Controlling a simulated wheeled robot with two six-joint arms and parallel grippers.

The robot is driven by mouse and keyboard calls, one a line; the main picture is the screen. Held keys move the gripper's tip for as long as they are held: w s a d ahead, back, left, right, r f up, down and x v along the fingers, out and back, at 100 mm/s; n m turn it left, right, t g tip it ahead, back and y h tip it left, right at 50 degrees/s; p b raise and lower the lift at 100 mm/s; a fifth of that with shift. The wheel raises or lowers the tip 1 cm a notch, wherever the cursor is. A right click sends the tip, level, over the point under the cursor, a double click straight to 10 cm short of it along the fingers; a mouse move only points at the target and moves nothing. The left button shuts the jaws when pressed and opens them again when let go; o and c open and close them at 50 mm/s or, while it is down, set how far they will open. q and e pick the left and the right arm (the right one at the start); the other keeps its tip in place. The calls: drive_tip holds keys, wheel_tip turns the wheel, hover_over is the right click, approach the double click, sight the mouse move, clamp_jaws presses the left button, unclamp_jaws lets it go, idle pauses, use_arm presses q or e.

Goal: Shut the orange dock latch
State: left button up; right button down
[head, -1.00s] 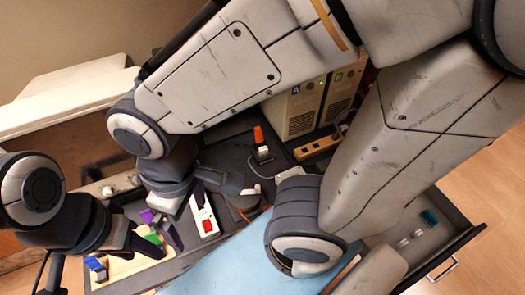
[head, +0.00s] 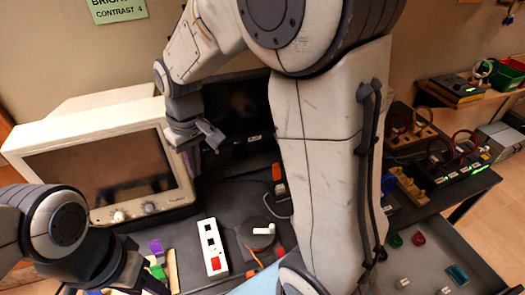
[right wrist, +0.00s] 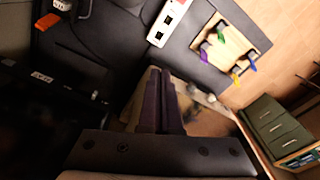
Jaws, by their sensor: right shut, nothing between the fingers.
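The orange latch (head: 277,172) stands up from a small grey-and-white dock (head: 281,188) on the dark bench, just left of my right arm. In the right wrist view the orange latch (right wrist: 47,22) shows at the upper left beside the dock (right wrist: 65,5). My right gripper (head: 196,172) is in front of the dark screen, left of the latch and apart from it. Its dark purple fingers (right wrist: 160,72) are together and empty. My left gripper (head: 155,288) is at the bottom left near the coloured clips; its jaws are not clear.
A cream monitor (head: 100,178) stands left, a dark screen (head: 235,112) behind. A white power strip (head: 212,245) with a red switch and a round dark disc (head: 258,238) lie on the bench. Coloured clips sit on a wooden board (right wrist: 232,50). An open drawer (head: 430,262) is at right.

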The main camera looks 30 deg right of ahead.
drive_tip(key=w+d+f+m+b, duration=0.1)
drive_tip(key=w+d+f+m, duration=0.15)
drive_tip(key=w+d, duration=0.4)
drive_tip(key=w+d+f+m, duration=0.1)
drive_tip(key=w+d+f, duration=0.2)
drive_tip(key=d, duration=0.6)
drive_tip(key=m+b, duration=0.1)
drive_tip(key=m, duration=0.1)
hover_over(276, 172)
drive_tip(key=w+d, duration=0.2)
drive_tip(key=w, duration=0.4)
wheel_tip(276, 172, down, 4)
drive_tip(key=shift+f+h, duration=0.15)
drive_tip(key=shift+h, duration=0.25)
drive_tip(key=s+f+p, duration=0.3)
drive_tip(key=f+p, duration=0.1)
drive_tip(key=f, duration=0.5)
drive_tip(key=shift+a, duration=0.45)
